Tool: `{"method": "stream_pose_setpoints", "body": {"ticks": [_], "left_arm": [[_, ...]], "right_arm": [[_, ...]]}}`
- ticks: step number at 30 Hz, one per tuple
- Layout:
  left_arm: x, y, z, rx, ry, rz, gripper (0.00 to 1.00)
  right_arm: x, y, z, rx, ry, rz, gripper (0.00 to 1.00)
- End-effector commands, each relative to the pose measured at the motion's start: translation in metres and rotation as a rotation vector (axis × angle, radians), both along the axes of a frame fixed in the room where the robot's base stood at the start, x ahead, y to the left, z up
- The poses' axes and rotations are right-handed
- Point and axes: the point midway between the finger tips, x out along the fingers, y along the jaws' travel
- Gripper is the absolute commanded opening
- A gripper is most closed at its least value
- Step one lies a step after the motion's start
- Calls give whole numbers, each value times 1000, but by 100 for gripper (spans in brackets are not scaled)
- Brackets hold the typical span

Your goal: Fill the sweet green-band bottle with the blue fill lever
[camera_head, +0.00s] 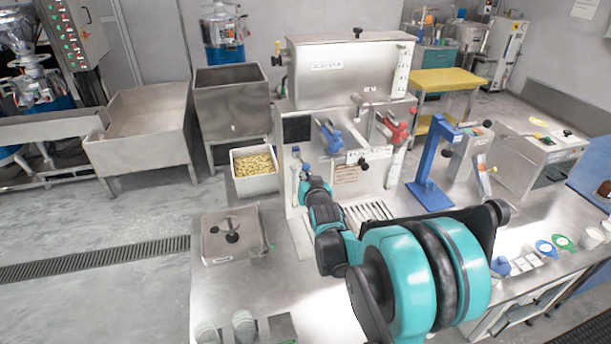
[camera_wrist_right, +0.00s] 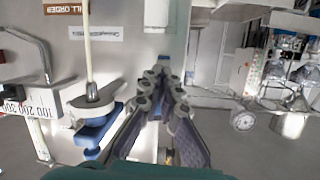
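The blue fill lever (camera_head: 331,137) is on the left of the steel machine's front. In the right wrist view a blue lever block (camera_wrist_right: 95,127) with a pale rod is left of my fingers, apart from them. My right gripper (camera_wrist_right: 162,78) has its fingertips close together, with nothing seen between them. In the head view the right gripper (camera_head: 304,170) is small, in front of the machine's left side, beside a blue-topped white tube (camera_head: 293,183). Whether it touches the tube I cannot tell. I cannot make out a green-banded bottle. My left gripper is not in view.
A red lever (camera_head: 394,129) is right of the blue one. A blue press stand (camera_head: 431,160) stands farther right. Pale cups (camera_head: 590,238) and a green ring (camera_head: 563,242) are at the right edge. A steel box (camera_head: 232,235) is left. My right arm covers the bench's middle.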

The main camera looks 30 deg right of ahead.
Motion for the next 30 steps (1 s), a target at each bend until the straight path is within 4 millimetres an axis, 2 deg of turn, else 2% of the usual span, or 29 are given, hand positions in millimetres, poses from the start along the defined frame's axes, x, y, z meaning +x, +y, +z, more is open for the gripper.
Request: {"method": "stream_pose_setpoints", "body": {"ticks": [1,3,13,17,20,30], "left_arm": [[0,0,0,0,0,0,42],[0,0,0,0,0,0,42],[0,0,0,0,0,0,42],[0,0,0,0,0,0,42],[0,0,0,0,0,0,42],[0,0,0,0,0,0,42]], "right_arm": [[0,0,0,0,-1,0,28],[0,0,1,0,-1,0,44],[0,0,1,0,-1,1,44],[-7,3,3,-1,-2,1,44],[-20,7,6,-1,-2,1,44],[-83,28,21,0,-1,1,44]]}}
